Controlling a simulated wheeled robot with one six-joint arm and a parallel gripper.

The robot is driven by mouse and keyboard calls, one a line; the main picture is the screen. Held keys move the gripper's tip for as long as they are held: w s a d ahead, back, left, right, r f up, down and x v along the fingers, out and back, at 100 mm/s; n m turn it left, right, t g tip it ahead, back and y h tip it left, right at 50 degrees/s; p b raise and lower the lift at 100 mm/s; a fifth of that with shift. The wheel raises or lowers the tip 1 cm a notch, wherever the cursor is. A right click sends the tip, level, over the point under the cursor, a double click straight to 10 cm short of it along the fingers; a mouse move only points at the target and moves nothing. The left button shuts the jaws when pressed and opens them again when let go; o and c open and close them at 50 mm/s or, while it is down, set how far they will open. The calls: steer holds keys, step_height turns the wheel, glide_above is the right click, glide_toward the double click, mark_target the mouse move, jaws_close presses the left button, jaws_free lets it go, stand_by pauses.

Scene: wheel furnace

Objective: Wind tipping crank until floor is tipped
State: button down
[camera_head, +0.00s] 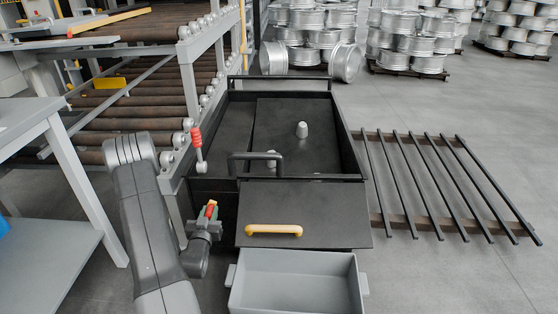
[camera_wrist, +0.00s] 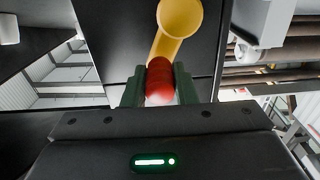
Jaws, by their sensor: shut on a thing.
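The tipping crank (camera_head: 211,207) is on the left front side of a black open box (camera_head: 355,150). In the wrist view its yellow arm (camera_wrist: 173,45) runs up from a red grip (camera_wrist: 160,78) to a round yellow end. My gripper (camera_head: 206,226) is shut on the red grip, with a dark green finger on each side; its fingers also show in the wrist view (camera_wrist: 160,92). The dark floor (camera_head: 280,115) inside the box looks about flat, and I cannot tell any tilt. A pale knob (camera_head: 302,130) stands on it.
A red-handled lever (camera_head: 196,140) stands left of the box. A front flap (camera_head: 335,210) has a yellow handle (camera_head: 273,230), with a grey bin (camera_head: 300,285) below. A roller rack (camera_head: 190,75) is at the left, a slatted black rack (camera_head: 440,185) at the right. Wheels (camera_head: 345,62) are stacked behind.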

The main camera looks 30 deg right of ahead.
steer(key=shift+w+a, duration=0.3)
steer(key=shift+a, duration=0.15)
steer(key=a, duration=0.1)
steer(key=w+a+b, duration=0.1)
steer(key=shift+w+a+f, duration=0.1)
steer(key=shift+w+a, duration=0.2)
steer(key=shift+w+a+f+b, duration=0.25)
steer(key=shift+w+a+f, duration=0.1)
steer(key=shift+a+f, duration=0.2)
steer(key=shift+w+a+f+b, duration=0.2)
steer(key=shift+w+a+f, duration=0.15)
steer(key=shift+a+f, duration=0.15)
